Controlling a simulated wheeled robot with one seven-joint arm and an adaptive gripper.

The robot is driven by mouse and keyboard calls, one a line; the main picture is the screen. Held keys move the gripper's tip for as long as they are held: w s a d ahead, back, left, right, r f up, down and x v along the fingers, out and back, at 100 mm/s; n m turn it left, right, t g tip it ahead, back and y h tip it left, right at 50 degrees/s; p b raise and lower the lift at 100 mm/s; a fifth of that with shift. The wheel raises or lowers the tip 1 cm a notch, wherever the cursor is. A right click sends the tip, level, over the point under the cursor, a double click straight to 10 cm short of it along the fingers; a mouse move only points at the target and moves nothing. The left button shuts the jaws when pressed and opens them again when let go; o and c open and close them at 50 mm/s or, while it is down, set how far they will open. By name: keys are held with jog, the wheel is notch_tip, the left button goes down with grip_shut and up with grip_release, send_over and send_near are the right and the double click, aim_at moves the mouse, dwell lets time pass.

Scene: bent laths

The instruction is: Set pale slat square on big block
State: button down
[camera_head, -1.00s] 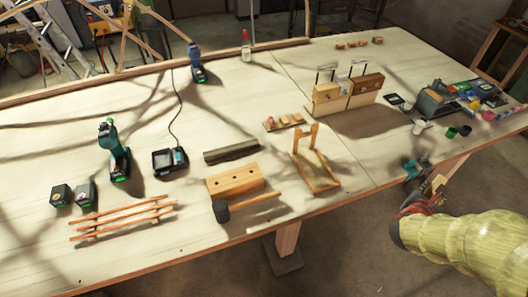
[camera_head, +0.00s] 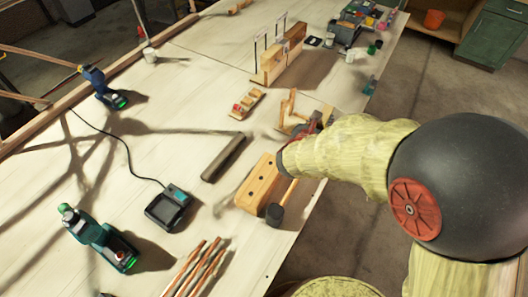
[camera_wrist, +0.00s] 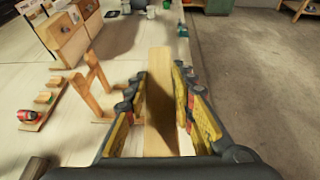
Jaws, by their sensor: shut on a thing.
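The pale slat (camera_wrist: 158,62) runs lengthwise between the fingers of my gripper (camera_wrist: 159,80) in the wrist view, its far end pointing away from me. My gripper is shut on it. A big wooden block with dark holes (camera_head: 259,181) lies on the table nearer than my gripper. It is outside the wrist view. Whether the slat touches the table cannot be told.
A mallet (camera_head: 274,212) leans by the holed block. A wooden frame (camera_wrist: 93,84) stands close left of my gripper. Upright blocks with rods (camera_head: 278,62) stand farther back. A dark bar (camera_head: 223,157), charger (camera_head: 167,206) and drill (camera_head: 98,236) lie leftward. Open floor is right of the table.

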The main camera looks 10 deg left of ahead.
jog(key=s+a, duration=0.6)
jog(key=a, duration=0.4)
jog(key=m+h+b, duration=0.1)
send_over(266, 171)
notch_tip(266, 171, down, 2)
jog(key=shift+f, duration=0.25)
jog(key=shift+f+b, duration=2.3)
jog(key=shift+f, duration=0.45)
jog(key=shift+f+b, duration=0.3)
jog(key=shift+f, duration=0.2)
jog(key=c, duration=1.4)
grip_release()
